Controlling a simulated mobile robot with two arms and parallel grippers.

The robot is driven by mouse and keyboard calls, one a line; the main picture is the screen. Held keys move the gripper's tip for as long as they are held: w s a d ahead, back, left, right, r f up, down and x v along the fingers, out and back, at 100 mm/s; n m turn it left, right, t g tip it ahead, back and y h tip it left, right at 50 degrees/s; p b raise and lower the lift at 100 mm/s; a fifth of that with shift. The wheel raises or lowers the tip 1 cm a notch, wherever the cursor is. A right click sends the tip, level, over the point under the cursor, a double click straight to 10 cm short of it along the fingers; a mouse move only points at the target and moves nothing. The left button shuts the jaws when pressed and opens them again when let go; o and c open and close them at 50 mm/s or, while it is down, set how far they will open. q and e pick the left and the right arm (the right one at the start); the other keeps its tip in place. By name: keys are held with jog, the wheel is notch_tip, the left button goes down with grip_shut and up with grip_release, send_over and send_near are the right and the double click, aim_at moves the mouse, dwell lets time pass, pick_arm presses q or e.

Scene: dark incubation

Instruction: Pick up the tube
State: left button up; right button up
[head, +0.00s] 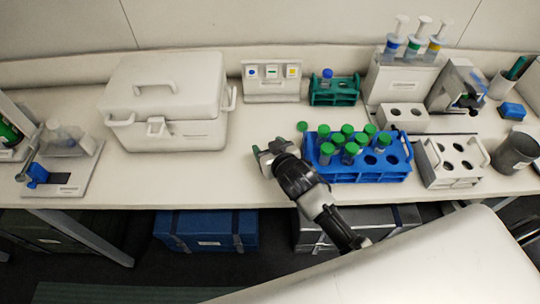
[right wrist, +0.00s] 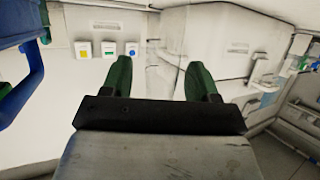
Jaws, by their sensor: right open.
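Several clear tubes with green caps (head: 347,131) stand upright in the blue rack (head: 372,174), right of centre in the head view. A lone green cap (head: 302,126) shows at the rack's back left; I cannot tell what is under it. A blue-capped tube (head: 327,76) stands in a small teal rack (head: 347,99) further back. My right gripper (head: 268,152) is left of the blue rack, apart from the tubes. In the right wrist view its green fingers (right wrist: 158,75) are apart with nothing between them. My left gripper is not in view.
A white lidded box (head: 165,105) stands left of my right gripper. A small panel with three coloured labels (head: 271,82) is at the back. A white rack (head: 453,168) and a grey cup (head: 515,152) stand right of the blue rack. The bench between box and gripper is clear.

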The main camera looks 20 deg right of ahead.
jog(key=shift+w+a+f, duration=0.1)
jog(key=shift+w+f, duration=0.15)
jog(key=shift+w, duration=0.3)
jog(key=shift+s, duration=0.1)
jog(key=shift+c, duration=0.4)
jog(key=c, duration=0.9)
